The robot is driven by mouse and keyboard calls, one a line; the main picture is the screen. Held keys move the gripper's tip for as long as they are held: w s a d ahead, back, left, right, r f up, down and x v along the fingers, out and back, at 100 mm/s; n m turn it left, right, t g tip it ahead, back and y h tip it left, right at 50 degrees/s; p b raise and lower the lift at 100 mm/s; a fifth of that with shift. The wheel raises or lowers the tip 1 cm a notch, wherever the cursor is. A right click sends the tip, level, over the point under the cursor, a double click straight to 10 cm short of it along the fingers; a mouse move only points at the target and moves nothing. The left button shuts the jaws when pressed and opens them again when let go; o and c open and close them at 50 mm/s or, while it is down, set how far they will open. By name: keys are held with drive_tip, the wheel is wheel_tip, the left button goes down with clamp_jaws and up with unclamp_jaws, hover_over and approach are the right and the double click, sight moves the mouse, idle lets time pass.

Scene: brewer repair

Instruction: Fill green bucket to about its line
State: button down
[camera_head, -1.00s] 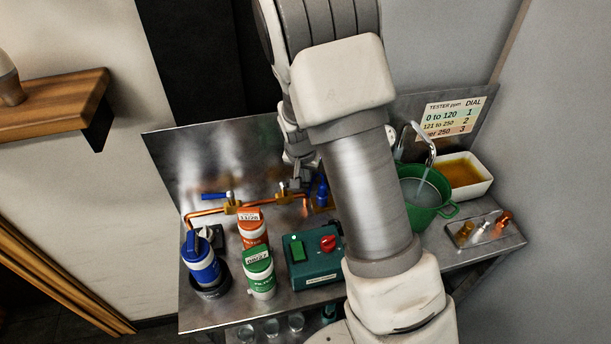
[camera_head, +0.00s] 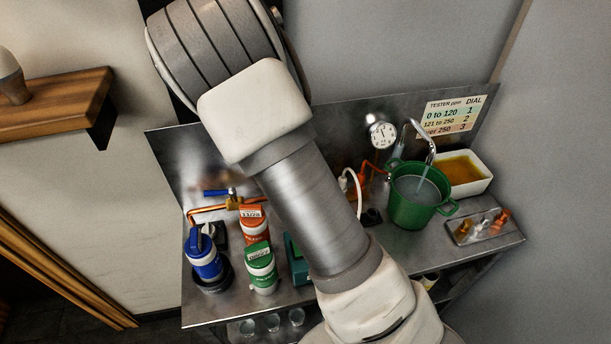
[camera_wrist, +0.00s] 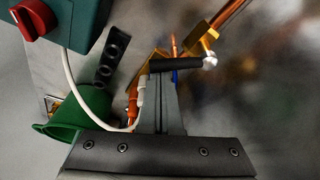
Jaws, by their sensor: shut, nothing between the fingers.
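The green bucket (camera_head: 405,212) stands on the metal bench under a curved tap (camera_head: 432,150) in the head view. A thin stream falls from the tap into it. Pale water (camera_head: 412,187) shows inside; I cannot make out a fill line. The bucket also shows in part at the left of the wrist view (camera_wrist: 88,108). My gripper (camera_wrist: 163,82) is shut and empty in the wrist view, close to a black bar with a pale end (camera_wrist: 180,65); I cannot tell whether they touch. In the head view my arm hides the gripper.
A dial gauge (camera_head: 382,135) is behind the bucket. A white tray of amber liquid (camera_head: 490,180) and a small tray of vials (camera_head: 487,234) stand right. Blue (camera_head: 203,262), orange (camera_head: 254,226) and green-white (camera_head: 261,270) canisters stand left. A teal box (camera_wrist: 75,30) has a red knob (camera_wrist: 35,16).

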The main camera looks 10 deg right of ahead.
drive_tip(key=a+m+p, duration=0.1)
drive_tip(key=m, duration=0.1)
drive_tip(key=s+a+m+g+p, duration=0.1)
drive_tip(key=m, duration=0.1)
drive_tip(key=shift+s+a+m, duration=0.15)
drive_tip(key=shift+a+m, duration=0.05)
drive_tip(key=shift+m, duration=0.2)
drive_tip(key=shift+a, duration=0.15)
drive_tip(key=shift+r, duration=0.15)
idle(0.5)
